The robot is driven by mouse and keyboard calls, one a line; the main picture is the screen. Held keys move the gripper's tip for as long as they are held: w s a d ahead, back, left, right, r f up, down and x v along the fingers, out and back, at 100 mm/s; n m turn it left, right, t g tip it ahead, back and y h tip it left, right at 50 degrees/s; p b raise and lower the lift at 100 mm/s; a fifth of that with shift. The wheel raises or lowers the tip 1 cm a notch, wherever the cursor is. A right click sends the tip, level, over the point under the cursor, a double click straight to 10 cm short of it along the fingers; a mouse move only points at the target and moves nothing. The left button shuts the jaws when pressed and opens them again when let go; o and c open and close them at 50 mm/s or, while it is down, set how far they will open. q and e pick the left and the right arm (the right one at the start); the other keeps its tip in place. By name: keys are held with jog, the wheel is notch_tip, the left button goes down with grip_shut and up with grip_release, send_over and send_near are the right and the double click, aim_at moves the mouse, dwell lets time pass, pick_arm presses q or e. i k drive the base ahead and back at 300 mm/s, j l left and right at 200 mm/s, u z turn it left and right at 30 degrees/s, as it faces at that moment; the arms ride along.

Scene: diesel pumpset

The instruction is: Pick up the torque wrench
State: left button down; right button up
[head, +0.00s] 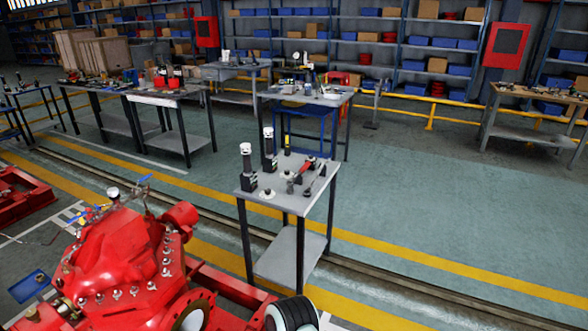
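A small grey table (262,205) stands in the middle of the head view. A long thin dark tool (317,180), which looks like the torque wrench, lies near the table's right edge. A red tool (305,168) lies just left of it, close to or touching it; I cannot tell which of the two is the torque wrench. Both are small in the picture. Neither of my grippers is in view, and nothing is seen holding these tools.
Two upright black tools with white tops (247,165) (269,150) stand on the table's left side. Small dark and grey parts (290,186) lie between. A large red pump (125,260) fills the near left. Open green floor (430,220) lies right of the table.

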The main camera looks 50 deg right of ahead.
aim_at(289, 184)
jog(key=l+u, duration=0.25)
jog(key=l, duration=1.6)
jog(key=k+l, duration=0.1)
jog(key=l, duration=0.6)
jog(key=l+u, duration=0.1)
jog(key=l, duration=0.65)
jog(key=k, duration=0.05)
